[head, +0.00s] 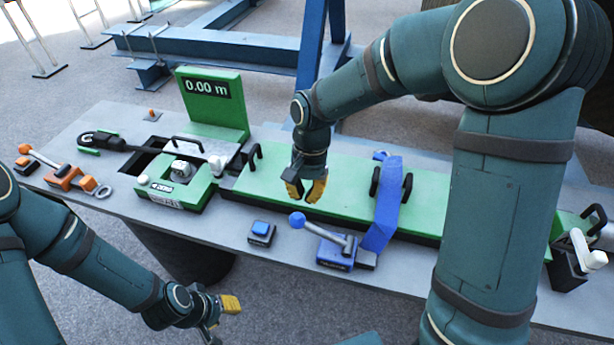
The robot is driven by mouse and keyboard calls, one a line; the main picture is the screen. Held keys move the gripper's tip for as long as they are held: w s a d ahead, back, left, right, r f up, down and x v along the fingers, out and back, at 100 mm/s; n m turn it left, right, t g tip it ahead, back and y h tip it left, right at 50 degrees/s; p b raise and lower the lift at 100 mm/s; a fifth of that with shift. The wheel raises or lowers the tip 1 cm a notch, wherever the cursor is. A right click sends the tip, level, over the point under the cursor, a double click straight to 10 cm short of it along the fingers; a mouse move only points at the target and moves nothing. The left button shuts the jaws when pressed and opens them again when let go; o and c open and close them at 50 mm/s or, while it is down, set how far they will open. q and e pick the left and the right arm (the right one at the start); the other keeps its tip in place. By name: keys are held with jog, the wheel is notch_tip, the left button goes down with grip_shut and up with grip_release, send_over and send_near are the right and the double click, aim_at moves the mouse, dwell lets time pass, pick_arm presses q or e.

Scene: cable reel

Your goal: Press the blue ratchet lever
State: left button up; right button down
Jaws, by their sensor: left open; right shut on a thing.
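The blue ratchet (335,255) sits on the front edge of the grey bench, right of centre. Its lever is a grey bar that slants up to the left and ends in a blue ball knob (297,220). A blue strap (388,200) runs down over the green bed beside the ratchet. My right gripper (305,190) points down over the green bed, just behind the knob and apart from it. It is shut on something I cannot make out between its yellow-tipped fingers. My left gripper (222,316) is open, low in front of the bench, away from the lever.
A small blue button box (261,232) stands left of the ratchet. A green bed (275,182) with black hoops lies behind it. A green display (213,100) reads 0.00 m. An orange lever unit (65,178) is at the far left. My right arm hides part of the bench's right side.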

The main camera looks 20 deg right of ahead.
jog(key=shift+s+a+f+b, duration=0.15)
jog(key=shift+f+b, duration=0.1)
jog(key=shift+f, duration=0.85)
jog(key=shift+s+a+f+b, duration=0.15)
jog(key=shift+f+b, duration=0.05)
jog(key=shift+f, duration=0.85)
jog(key=shift+a, duration=0.1)
jog(key=shift+w+a+f+g+h+p, duration=0.2)
jog(key=shift+a+f+g+h+p, duration=0.15)
jog(key=shift+p, duration=0.4)
jog(key=shift+w+a+f+g+h+p, duration=0.15)
jog(key=shift+a+f+g+h+p, duration=0.1)
jog(key=shift+f+h+p, duration=0.25)
jog(key=shift+w+a+f+g+h+p, duration=0.15)
jog(key=shift+f+g+h, duration=0.1)
jog(key=shift+f, duration=0.3)
jog(key=f, duration=0.3)
jog(key=shift+w+a+g+h, duration=0.25)
jog(key=shift+w+a+h, duration=0.05)
jog(key=shift+a+h, duration=0.1)
jog(key=shift+r, duration=0.1)
